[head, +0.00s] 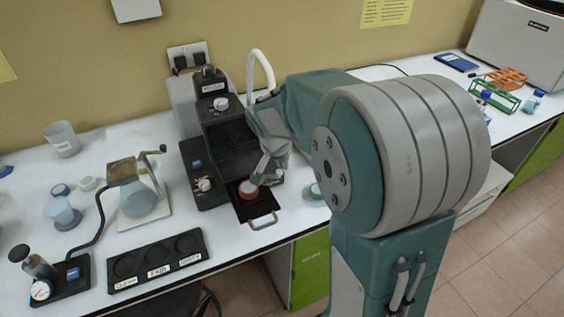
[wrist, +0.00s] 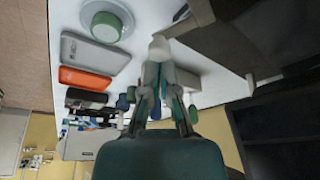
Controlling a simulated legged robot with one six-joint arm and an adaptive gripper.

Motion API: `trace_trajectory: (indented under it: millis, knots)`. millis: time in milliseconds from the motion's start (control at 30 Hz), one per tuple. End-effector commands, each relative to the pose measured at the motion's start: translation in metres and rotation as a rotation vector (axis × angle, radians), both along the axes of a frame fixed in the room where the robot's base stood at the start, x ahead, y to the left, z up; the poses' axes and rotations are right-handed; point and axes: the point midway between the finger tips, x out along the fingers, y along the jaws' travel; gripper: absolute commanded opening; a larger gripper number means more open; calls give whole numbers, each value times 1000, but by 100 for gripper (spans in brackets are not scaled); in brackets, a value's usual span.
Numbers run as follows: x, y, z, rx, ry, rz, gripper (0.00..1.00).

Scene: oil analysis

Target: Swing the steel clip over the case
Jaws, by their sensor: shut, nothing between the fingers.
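My gripper (head: 264,174) is shut and empty, pointing down at the black machine's pulled-out tray (head: 241,210). Its fingertips are close above a red round case (head: 248,189) with a pale top, which lies on the tray; I cannot tell whether they touch it. A bright steel loop (head: 262,221) is at the tray's front edge. I cannot tell whether it is the clip or a handle. In the wrist view the closed fingers (wrist: 159,48) show in the middle, and the red case cannot be made out there.
The black machine (head: 222,135) stands behind the tray. A black three-place holder (head: 156,262) and a glass flask on a stand (head: 140,200) are to the left. In the wrist view a green-topped dish (wrist: 105,26) and a grey block (wrist: 88,52) lie on the white bench.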

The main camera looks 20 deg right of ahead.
Motion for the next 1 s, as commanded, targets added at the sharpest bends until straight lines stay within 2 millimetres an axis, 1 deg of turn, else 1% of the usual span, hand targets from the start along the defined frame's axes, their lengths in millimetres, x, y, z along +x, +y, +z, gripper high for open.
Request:
trace_trajectory:
  millis: [567,1000]
  knots:
    - [-5,1,0,0,0,-107,0]
    - [-11,3,0,0,0,-231,0]
